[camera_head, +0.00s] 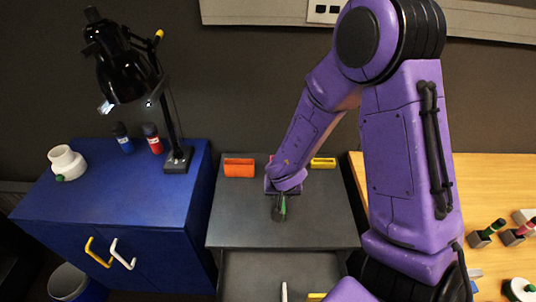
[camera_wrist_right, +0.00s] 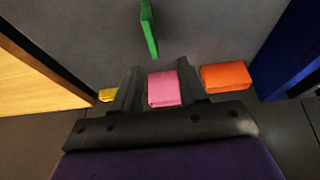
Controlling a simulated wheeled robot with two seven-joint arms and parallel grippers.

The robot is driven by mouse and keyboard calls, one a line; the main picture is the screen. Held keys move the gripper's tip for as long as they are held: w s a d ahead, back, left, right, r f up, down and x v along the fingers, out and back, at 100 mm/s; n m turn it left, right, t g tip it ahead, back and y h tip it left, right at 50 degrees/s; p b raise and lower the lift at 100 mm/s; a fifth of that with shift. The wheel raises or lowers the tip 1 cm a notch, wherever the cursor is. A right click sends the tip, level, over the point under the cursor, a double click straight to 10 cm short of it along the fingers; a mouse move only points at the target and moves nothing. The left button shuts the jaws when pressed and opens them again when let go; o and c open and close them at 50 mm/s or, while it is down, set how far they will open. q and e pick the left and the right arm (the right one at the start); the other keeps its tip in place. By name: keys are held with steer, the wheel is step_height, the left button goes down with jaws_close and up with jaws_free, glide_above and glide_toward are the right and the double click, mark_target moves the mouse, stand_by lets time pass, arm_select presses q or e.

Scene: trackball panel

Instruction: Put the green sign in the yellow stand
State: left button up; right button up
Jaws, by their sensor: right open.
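The green sign (camera_head: 284,204) stands on the grey table, partly hidden by my right gripper (camera_head: 278,210). In the right wrist view the sign (camera_wrist_right: 149,28) is a thin green plate beyond the fingertips of the right gripper (camera_wrist_right: 157,66), roughly in line with the gap between them. The fingers are apart and nothing is held. The yellow stand (camera_head: 322,163) is a low block at the back of the table; it shows small beside a finger in the wrist view (camera_wrist_right: 107,95). My left gripper is not in view.
An orange stand (camera_head: 239,168) and a pink stand (camera_wrist_right: 164,89) also sit along the table's back; my arm mostly hides the pink one in the head view. A blue cabinet (camera_head: 120,195) stands left, a wooden table (camera_head: 490,180) right. The grey table's front (camera_head: 235,225) is clear.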

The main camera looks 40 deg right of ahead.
mark_target(283, 204)
steer(key=f, duration=0.1)
steer(key=s+d+f+b, duration=0.1)
steer(key=f, duration=0.1)
steer(key=d+f+b, duration=0.1)
steer(key=f, duration=0.1)
steer(key=shift+s+f, duration=0.25)
steer(key=shift+s, duration=0.15)
steer(key=w+f, duration=0.3)
steer(key=shift+w+d+f+b, duration=0.25)
steer(key=shift+d+f+b, duration=0.05)
steer(key=shift+b, duration=0.1)
steer(key=shift+s+r, duration=0.2)
steer(key=shift+s, duration=0.05)
steer(key=shift+c, duration=0.6)
steer(key=shift+s+r, duration=0.2)
steer(key=shift+s, duration=0.1)
steer(key=c, duration=0.5)
steer(key=shift+s, duration=0.1)
jaws_close()
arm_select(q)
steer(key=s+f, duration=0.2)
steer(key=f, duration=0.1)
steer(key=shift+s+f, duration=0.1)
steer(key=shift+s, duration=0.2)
arm_select(e)
steer(key=shift+w+a+f, duration=0.1)
steer(key=shift+w, duration=0.1)
